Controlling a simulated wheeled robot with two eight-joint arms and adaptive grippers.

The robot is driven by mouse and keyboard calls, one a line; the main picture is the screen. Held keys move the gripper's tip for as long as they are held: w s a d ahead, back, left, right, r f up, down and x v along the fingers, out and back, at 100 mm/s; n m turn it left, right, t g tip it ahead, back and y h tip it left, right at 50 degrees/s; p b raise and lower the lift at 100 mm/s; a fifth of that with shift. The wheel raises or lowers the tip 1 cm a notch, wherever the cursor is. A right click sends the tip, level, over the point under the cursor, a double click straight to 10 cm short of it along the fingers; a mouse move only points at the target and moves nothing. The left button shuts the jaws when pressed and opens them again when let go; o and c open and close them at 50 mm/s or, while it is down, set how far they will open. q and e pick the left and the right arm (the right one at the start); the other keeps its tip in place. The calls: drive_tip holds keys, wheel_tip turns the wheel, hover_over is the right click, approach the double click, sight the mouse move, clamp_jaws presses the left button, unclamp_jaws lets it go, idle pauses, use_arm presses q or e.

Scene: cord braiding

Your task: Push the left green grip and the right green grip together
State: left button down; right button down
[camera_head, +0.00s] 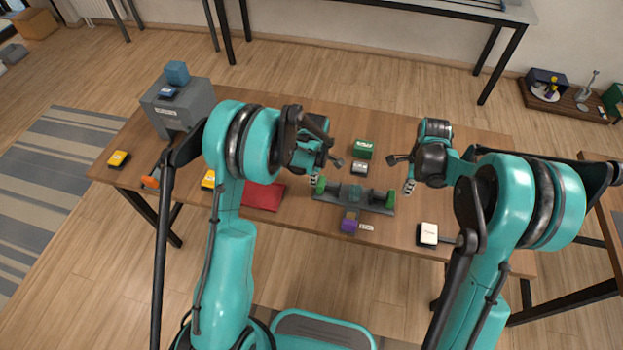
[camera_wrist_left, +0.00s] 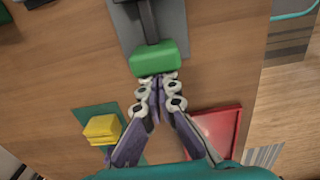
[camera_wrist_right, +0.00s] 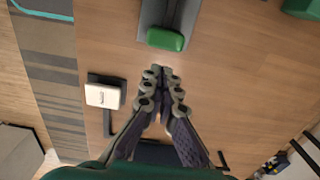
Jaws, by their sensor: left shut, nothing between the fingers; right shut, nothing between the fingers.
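The left green grip (camera_head: 320,185) and the right green grip (camera_head: 390,199) stand at the two ends of a grey base (camera_head: 341,195) on the table. My left gripper (camera_head: 314,179) is shut and empty beside the left grip's outer side. In the left wrist view its fingertips (camera_wrist_left: 157,78) are at the left grip (camera_wrist_left: 154,58), touching it or nearly so. My right gripper (camera_head: 408,187) is shut and empty beyond the right grip's outer side. In the right wrist view a small gap shows between its fingertips (camera_wrist_right: 161,70) and the right grip (camera_wrist_right: 165,40).
A purple box (camera_head: 349,223) sits close to the base's near edge. A green box (camera_head: 363,148) and a white-topped box (camera_head: 360,168) stand behind it. A red tray (camera_head: 263,198) lies to the left. A white box (camera_head: 428,234) lies to the right.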

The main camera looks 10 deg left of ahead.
sight(324, 181)
use_arm(q)
drive_tip(key=shift+d, duration=1.55)
use_arm(e)
drive_tip(key=shift+f, duration=2.75)
drive_tip(key=shift+a, duration=0.1)
